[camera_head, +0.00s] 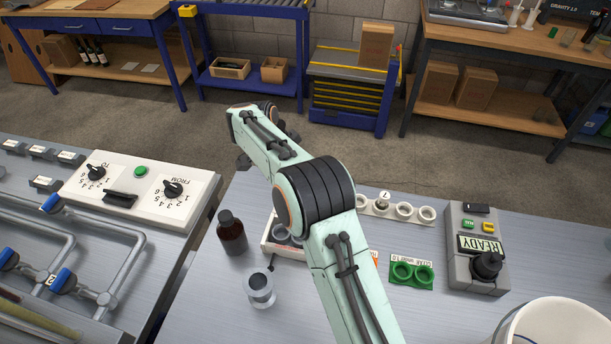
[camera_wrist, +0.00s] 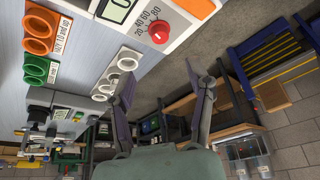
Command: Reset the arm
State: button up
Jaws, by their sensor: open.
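My arm reaches up over the middle of the metal bench (camera_head: 205,310) in the head view, bent at the black joint. Its far end is raised beyond the bench's back edge, over the floor. The gripper itself is mostly hidden behind the arm there. In the wrist view my gripper (camera_wrist: 166,82) shows two dark fingers spread apart, with nothing between them. The fingers touch nothing that I can see.
Near the arm stand a brown bottle (camera_head: 231,234), a grey cup (camera_head: 260,290), a white-rimmed tray (camera_head: 268,246), green holders (camera_head: 411,273), a READY device (camera_head: 478,250) and a white bucket (camera_head: 560,325). The wrist view shows orange holders (camera_wrist: 38,36) and a red knob (camera_wrist: 159,32).

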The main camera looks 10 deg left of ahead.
jog(key=shift+v, duration=1.05)
